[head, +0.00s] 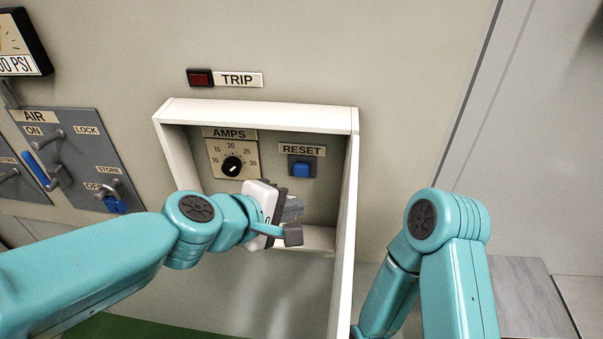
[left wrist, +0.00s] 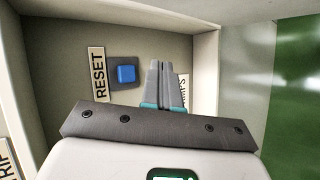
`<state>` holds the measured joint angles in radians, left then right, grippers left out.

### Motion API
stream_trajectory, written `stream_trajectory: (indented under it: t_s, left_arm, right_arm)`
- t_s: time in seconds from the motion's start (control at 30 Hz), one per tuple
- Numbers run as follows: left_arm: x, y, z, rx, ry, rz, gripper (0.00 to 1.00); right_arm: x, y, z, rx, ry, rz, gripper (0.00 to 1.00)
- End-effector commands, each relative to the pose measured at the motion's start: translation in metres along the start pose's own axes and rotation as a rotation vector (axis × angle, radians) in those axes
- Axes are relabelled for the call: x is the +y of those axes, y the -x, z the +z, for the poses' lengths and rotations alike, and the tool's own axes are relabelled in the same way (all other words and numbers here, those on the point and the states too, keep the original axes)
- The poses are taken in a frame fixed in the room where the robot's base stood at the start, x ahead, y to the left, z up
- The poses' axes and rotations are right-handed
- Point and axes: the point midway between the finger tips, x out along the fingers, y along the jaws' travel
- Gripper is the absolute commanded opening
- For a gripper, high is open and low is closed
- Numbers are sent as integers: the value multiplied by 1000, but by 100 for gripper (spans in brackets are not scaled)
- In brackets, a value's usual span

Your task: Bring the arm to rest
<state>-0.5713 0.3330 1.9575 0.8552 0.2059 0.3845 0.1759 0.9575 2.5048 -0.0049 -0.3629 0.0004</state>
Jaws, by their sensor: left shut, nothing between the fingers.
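My left arm comes in from the left in the head view. My left gripper (head: 292,212) is in the mouth of a white-framed recessed box, in front of its lower part. Its fingers look closed together and empty in the left wrist view (left wrist: 160,66). There they point into the box, beside the blue RESET button (left wrist: 126,74) and apart from it as far as I can tell. The button shows in the head view (head: 301,170) above the gripper. My right arm shows at the right of the head view, but its gripper is not visible.
The box's frame (head: 260,115) stands out around my gripper. Inside is a black AMPS dial (head: 232,166). Above it is a dark red TRIP light (head: 200,78). A grey AIR panel (head: 80,155) with a blue lever (head: 36,170) is on the left. The wall at upper right is bare.

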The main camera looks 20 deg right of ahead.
Motion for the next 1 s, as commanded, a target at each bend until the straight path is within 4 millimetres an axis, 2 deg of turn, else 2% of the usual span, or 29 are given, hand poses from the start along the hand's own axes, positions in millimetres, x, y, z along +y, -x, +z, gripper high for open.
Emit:
stream_trajectory:
  t_s: [0.5,0.57,0.63,0.67,0.77,0.87,0.9,0.97,1.0]
  left_arm:
    - [0,0,-1,1,1,0,0]
    - [-2,0,-6,7,8,-2,0]
    - [-11,-2,-20,24,33,-14,0]
    - [-19,-5,-29,34,51,-27,0]
    - [-61,-17,-63,65,130,-96,0]
    - [-122,-29,-89,81,202,-201,0]
    - [-148,-32,-97,87,220,-245,0]
    - [-188,-35,-106,94,242,-311,0]
    - [-214,-36,-111,96,251,-355,0]
  right_arm:
    - [0,0,0,0,0,0,0]
    - [0,0,0,0,0,0,0]
    - [0,-1,0,0,0,0,0]
    - [1,-2,0,0,0,0,0]
    - [1,-3,0,0,0,0,0]
    - [2,-5,0,0,0,0,0]
    - [2,-5,0,0,0,0,0]
    - [2,-6,0,0,0,0,0]
    - [2,-6,0,0,0,0,0]
